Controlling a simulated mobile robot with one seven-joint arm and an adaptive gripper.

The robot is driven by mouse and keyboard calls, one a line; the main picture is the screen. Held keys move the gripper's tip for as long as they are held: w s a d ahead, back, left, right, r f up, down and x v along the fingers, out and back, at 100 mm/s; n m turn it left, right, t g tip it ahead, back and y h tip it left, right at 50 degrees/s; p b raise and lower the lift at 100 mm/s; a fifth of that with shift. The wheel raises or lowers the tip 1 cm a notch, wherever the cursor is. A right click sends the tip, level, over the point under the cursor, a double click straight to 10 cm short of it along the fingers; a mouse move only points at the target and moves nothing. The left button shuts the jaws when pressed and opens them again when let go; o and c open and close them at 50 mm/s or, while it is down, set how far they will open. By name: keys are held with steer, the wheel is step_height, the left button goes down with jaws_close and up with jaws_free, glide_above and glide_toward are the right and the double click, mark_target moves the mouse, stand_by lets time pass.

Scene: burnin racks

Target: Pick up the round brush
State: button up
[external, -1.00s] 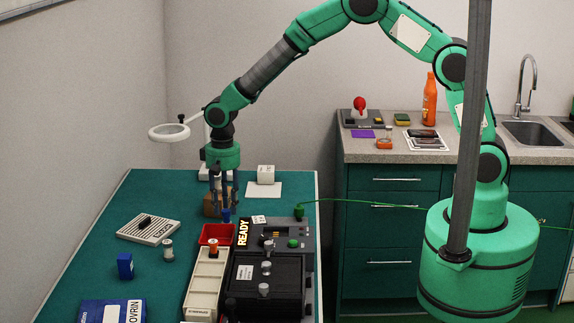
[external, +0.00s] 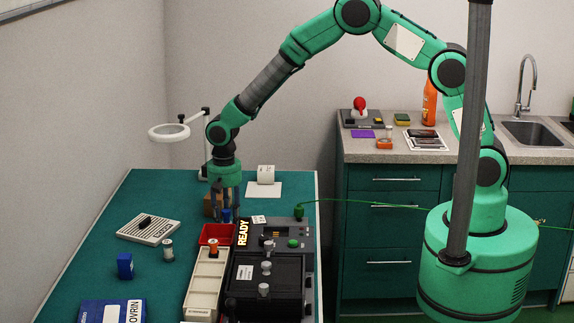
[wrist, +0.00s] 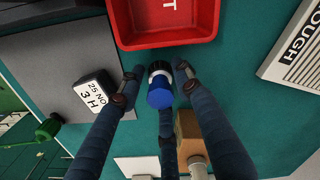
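A small upright blue-topped cylinder (wrist: 160,92) with a black and white part stands between my fingers in the wrist view. Its blue part (external: 226,215) shows just behind the red bin in the external view. I cannot tell for sure that it is the round brush; its lower end is hidden. My gripper (wrist: 158,88) has three dark blue fingers spread around it, with a visible gap on the left side; the right finger is close to it. In the external view my gripper (external: 225,205) points straight down, low over the bench.
A red bin (wrist: 165,44) is right beside the cylinder. A brown block (wrist: 187,125) stands near a finger. A black block with a white label (wrist: 95,92) sits to the left. A slatted rack (external: 148,229) lies at the left of the green bench (external: 80,260).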

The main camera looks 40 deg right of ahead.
mark_target(226, 210)
stand_by(0.4)
jaws_close()
steer(key=shift+r, duration=0.2)
steer(key=shift+r, duration=0.55)
step_height(226, 210, up, 2)
steer(key=shift+r+p, duration=0.1)
steer(key=shift+p, duration=0.35)
steer(key=s+d, duration=0.3)
steer(key=s, duration=0.1)
steer(key=s+d+r+p, duration=0.1)
steer(key=s+d, duration=0.1)
steer(key=s, duration=0.3)
steer(key=s+d, duration=0.3)
steer(key=s, duration=0.1)
steer(key=shift+s+d+r, duration=0.2)
steer(key=shift+s+d, duration=0.05)
steer(key=shift+d, duration=0.05)
